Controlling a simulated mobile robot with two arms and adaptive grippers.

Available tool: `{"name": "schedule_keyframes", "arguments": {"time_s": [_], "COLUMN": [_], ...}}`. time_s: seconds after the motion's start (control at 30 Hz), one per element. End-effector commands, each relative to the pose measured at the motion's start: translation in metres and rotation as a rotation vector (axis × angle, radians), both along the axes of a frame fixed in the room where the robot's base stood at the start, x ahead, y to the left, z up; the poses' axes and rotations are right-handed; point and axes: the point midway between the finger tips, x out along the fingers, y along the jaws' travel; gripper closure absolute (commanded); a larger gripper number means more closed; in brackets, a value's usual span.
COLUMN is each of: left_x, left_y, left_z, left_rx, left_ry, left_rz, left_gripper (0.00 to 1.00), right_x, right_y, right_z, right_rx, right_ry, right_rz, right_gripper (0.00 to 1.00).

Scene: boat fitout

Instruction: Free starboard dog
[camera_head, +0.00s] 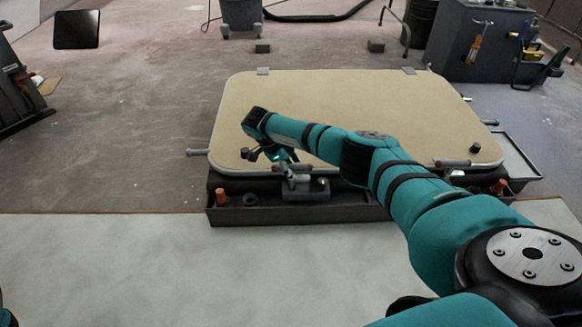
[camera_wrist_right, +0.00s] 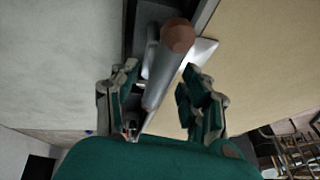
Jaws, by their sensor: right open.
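A cream hatch lid (camera_head: 330,100) lies flat on a dark frame (camera_head: 235,215). A metal dog (camera_head: 305,183) sits at the front edge, partly hidden by my right gripper (camera_head: 285,166). In the right wrist view, a silver handle with a round brown end (camera_wrist_right: 177,36) runs between the two fingers of my right gripper (camera_wrist_right: 160,75). The fingers are apart, one on each side of the handle; contact is not clear. Another dog handle (camera_head: 453,163) lies at the lid's front right. My left gripper is out of view.
A metal rod (camera_head: 197,152) sticks out left of the lid, another (camera_head: 485,123) at the right. Orange pegs (camera_head: 221,196) stand in the frame's front trough. A grey tray (camera_head: 518,160) lies at the right. A tool cabinet (camera_head: 470,45) stands at back right.

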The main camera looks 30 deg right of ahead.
Motion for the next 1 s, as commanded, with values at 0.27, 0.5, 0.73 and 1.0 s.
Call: {"name": "schedule_keyframes", "arguments": {"time_s": [0.27,0.5,0.73,1.0], "left_x": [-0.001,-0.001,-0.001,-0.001], "left_y": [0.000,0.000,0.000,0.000], "left_z": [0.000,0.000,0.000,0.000], "left_rx": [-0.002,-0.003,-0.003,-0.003], "left_ry": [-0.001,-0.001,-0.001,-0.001], "left_rz": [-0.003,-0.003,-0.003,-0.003], "left_gripper": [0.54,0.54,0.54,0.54], "right_x": [0.005,0.008,0.008,0.008], "right_y": [0.024,0.042,0.048,0.049], "right_z": [0.053,0.090,0.101,0.101], "right_rx": [0.000,0.001,0.000,0.000], "right_ry": [-0.007,-0.005,-0.004,-0.004], "right_rz": [0.006,0.005,0.004,0.004], "right_gripper": [0.54,0.54,0.54,0.54]}}
